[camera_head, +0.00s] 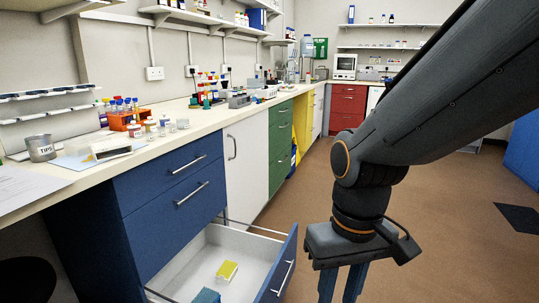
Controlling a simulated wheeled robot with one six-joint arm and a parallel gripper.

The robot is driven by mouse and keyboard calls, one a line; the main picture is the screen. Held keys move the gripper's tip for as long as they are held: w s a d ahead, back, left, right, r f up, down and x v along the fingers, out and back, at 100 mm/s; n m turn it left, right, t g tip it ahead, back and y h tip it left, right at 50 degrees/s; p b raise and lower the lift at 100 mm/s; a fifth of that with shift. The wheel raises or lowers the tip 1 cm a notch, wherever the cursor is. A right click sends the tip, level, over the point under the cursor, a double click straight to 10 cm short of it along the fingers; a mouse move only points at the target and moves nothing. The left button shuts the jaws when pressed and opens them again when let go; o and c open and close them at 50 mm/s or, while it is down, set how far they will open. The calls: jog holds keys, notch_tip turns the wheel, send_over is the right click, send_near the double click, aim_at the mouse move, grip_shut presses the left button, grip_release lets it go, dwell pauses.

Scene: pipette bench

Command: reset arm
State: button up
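My arm reaches down from the upper right in the head view. My gripper (341,287) hangs pointing down at the bottom, right of the open drawer and in front of the floor. Its two blue-grey fingers stand apart with a narrow gap, and I see nothing between them. The fingertips are cut off by the frame's lower edge.
The lowest blue drawer (285,268) is pulled out, holding a yellow box (227,271) and a teal box (207,296). The bench (60,186) carries a TIPS cup (41,148), an orange tube rack (122,121) and several jars.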

jog(key=d+r+m+p, duration=0.2)
jog(key=d+r+p, duration=0.5)
jog(key=p, duration=0.7)
jog(key=shift+s+d+r, duration=0.3)
jog(key=shift+d+r, duration=0.1)
jog(key=shift+r, duration=0.4)
